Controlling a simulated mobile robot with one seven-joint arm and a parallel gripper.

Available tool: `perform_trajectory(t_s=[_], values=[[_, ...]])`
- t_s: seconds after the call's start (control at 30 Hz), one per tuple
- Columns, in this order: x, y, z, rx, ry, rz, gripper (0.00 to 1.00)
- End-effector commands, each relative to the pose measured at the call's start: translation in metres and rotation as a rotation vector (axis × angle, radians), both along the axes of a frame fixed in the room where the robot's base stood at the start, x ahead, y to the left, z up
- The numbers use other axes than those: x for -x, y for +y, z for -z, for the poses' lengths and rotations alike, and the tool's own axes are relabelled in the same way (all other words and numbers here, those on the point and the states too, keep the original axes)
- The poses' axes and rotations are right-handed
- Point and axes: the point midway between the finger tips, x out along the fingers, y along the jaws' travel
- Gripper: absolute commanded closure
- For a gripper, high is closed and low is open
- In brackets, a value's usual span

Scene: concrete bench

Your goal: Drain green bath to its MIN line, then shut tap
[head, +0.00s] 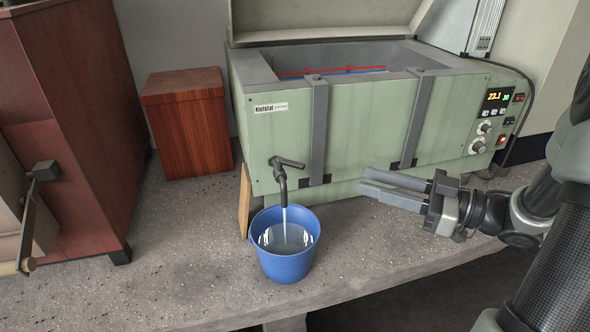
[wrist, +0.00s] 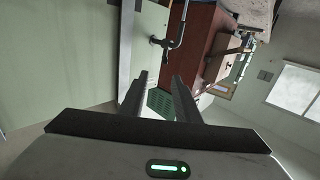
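The green bath (head: 350,135) stands on the bench with its lid up. A red line (head: 330,71) and a short blue line (head: 360,70) show on its inner back wall; I cannot read any labels or make out the water level there. The tap (head: 282,172) at its lower left front has its lever turned sideways, and a thin stream runs from the spout. A blue bucket (head: 285,262) under it holds water. My gripper (head: 362,183) is open and empty, right of the tap and in front of the bath. The tap also shows in the wrist view (wrist: 172,44).
A dark red wooden box (head: 188,130) stands left of the bath, and a larger red cabinet (head: 85,130) is at far left. A wooden board (head: 244,200) leans by the bath's left corner. The bath's control panel (head: 492,112) is at right. The bench front is mostly clear.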

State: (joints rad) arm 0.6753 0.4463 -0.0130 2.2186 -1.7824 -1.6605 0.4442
Motion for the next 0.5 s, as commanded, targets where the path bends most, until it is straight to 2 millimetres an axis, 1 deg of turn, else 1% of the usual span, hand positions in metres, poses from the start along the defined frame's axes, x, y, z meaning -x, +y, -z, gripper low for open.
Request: perform_trajectory(t_s=[0.03, 0.1, 0.23, 0.37, 0.5], values=[[0.006, 0.000, 0.003, -0.020, 0.007, -0.020, 0.70], [0.008, 0.003, 0.002, -0.031, 0.011, -0.033, 0.70], [0.002, 0.018, 0.001, -0.031, 0.009, -0.036, 0.70], [-0.008, 0.042, 0.002, -0.030, 0.008, -0.038, 0.70], [-0.022, 0.070, 0.002, -0.029, 0.009, -0.036, 0.70]])
